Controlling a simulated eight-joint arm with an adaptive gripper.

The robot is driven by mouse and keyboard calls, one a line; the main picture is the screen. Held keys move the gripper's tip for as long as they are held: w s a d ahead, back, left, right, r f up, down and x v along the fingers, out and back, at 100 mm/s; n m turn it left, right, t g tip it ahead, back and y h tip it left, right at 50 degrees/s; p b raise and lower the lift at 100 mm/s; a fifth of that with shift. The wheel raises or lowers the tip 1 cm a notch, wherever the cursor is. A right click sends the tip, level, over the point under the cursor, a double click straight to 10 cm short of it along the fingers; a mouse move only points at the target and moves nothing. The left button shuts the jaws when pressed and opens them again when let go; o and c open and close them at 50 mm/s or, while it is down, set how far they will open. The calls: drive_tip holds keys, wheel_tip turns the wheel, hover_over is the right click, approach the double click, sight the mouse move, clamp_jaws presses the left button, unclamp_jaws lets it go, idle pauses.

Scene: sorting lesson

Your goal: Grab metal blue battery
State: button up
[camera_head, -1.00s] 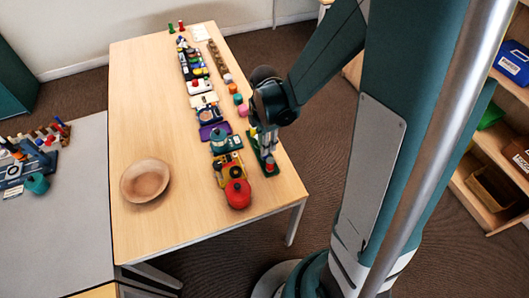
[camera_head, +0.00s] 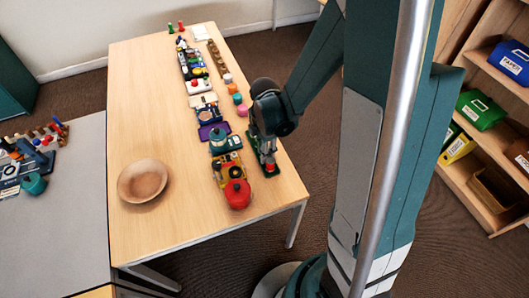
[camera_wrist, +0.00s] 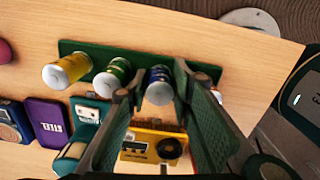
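A blue battery (camera_wrist: 159,76) with a silver end stands in a dark green holder (camera_wrist: 80,47) in the wrist view. A green battery (camera_wrist: 118,70) and a yellow one (camera_wrist: 76,67) stand to its left. Another battery on the right is mostly hidden by a finger. My gripper (camera_wrist: 158,88) is open, with one finger on each side of the blue battery. I cannot tell whether either finger touches it. In the head view my gripper (camera_head: 265,147) is over the holder at the table's right edge, and the blue battery is hard to make out.
A yellow device (camera_wrist: 150,146) and a purple box (camera_wrist: 47,117) lie close below the holder. A red pot (camera_head: 237,194) stands near the table's front. A round wooden bowl (camera_head: 142,181) sits left, with bare tabletop (camera_head: 150,100) behind it.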

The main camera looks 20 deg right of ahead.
drive_tip(key=c, duration=0.6)
drive_tip(key=shift+r, duration=0.2)
drive_tip(key=shift+r+p, duration=1.45)
drive_tip(key=shift+r, duration=3.4)
